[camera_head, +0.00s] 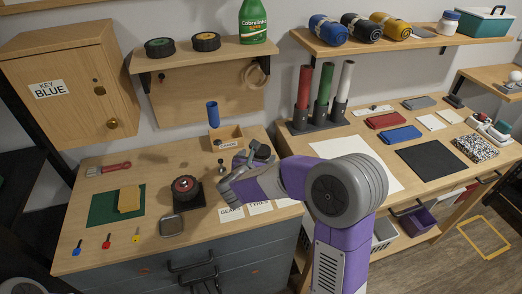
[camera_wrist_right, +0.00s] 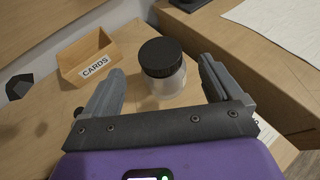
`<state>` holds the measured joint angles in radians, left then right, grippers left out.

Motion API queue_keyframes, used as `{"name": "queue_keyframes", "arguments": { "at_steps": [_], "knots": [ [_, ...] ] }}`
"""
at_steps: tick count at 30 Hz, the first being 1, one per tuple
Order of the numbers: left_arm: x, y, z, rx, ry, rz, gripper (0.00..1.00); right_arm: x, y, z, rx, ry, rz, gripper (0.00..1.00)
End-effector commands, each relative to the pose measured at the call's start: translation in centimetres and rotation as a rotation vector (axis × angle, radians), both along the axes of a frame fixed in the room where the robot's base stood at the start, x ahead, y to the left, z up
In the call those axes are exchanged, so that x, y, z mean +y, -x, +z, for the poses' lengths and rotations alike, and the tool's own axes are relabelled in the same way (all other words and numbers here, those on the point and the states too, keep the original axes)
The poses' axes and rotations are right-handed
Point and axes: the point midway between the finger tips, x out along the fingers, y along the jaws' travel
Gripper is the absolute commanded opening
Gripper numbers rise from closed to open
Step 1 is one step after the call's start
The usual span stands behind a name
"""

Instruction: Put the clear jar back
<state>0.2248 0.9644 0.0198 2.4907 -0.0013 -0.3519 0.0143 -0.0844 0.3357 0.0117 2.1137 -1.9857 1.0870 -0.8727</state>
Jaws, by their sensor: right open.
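The clear jar (camera_wrist_right: 166,84) with a black screw lid shows in the right wrist view. It looks upright on the wooden bench top, beyond and between the fingers of my right gripper (camera_wrist_right: 163,78). The gripper is open, with a gap between each finger and the jar, and does not hold it. In the head view my right gripper (camera_head: 252,157) is over the back right of the left bench, near the small wooden CARDS box (camera_head: 226,136). It largely hides the jar there. My left gripper does not show.
The CARDS box (camera_wrist_right: 89,58) stands left of the jar in the wrist view. A wheel on a stand (camera_head: 186,188) and a square tin (camera_head: 171,225) stand left of my gripper. A shelf (camera_head: 205,51) with two wheels and a green bottle hangs above. Another lidded jar (camera_head: 448,22) stands on the right shelf.

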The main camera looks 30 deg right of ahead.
Motion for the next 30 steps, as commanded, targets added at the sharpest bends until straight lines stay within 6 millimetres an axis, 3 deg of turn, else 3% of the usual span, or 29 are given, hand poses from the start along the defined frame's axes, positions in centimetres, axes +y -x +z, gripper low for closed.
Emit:
{"name": "queue_keyframes", "arguments": {
  "at_steps": [3, 9, 26, 30],
  "knots": [
    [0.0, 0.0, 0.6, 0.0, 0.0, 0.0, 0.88, 1.5, 1.4, 1.0, 0.0, 0.0, 0.003, 0.92],
    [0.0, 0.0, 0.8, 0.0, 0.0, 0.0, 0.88, 2.6, 2.6, 1.6, 0.0, 0.0, 0.001, 0.92],
    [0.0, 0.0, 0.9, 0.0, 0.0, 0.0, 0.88, 2.7, 2.7, 1.6, 0.001, 0.001, 0.0, 0.92],
    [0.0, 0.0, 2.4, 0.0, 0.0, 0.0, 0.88, 2.7, 2.7, 3.1, 0.0, 0.0, 0.0, 0.92]
  ]
}}
